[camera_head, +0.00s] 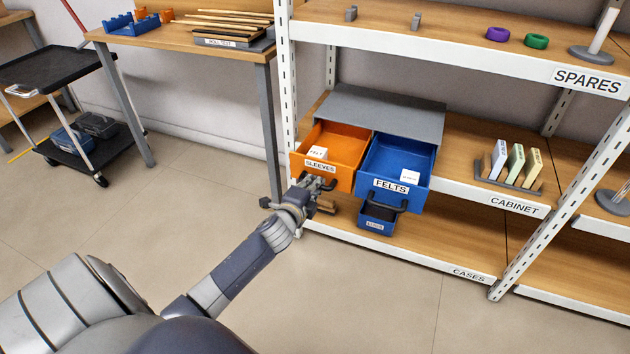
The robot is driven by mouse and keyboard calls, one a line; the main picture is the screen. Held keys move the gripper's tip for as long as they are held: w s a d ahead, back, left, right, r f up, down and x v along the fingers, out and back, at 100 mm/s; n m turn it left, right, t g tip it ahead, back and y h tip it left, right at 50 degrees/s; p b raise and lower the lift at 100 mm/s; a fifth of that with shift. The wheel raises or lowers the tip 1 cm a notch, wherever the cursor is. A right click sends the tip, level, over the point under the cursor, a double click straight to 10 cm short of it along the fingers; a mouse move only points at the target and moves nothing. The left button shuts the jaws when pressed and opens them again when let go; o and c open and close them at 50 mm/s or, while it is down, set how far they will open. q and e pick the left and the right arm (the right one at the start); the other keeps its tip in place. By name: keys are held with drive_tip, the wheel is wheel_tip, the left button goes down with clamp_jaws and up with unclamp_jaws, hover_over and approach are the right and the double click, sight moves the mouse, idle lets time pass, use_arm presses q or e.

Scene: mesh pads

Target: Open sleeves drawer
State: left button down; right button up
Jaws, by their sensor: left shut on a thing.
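The orange drawer labelled SLEEVES (331,146) stands pulled out of the grey cabinet (385,108) on the shelf. My right gripper is not in view.
A small blue bin (376,219) sits below the FELTS drawer. The white shelf upright (288,100) stands close left of the SLEEVES drawer. Several upright pads (515,162) stand in a rack on the right. The floor in front is clear.

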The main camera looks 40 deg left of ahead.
use_arm(q)
drive_tip(key=c, duration=1.9)
unclamp_jaws()
drive_tip(key=shift+r, duration=0.1)
drive_tip(key=shift+s, duration=0.1)
drive_tip(key=shift+s, duration=0.25)
drive_tip(key=v, duration=1.1)
drive_tip(key=shift+s, duration=0.1)
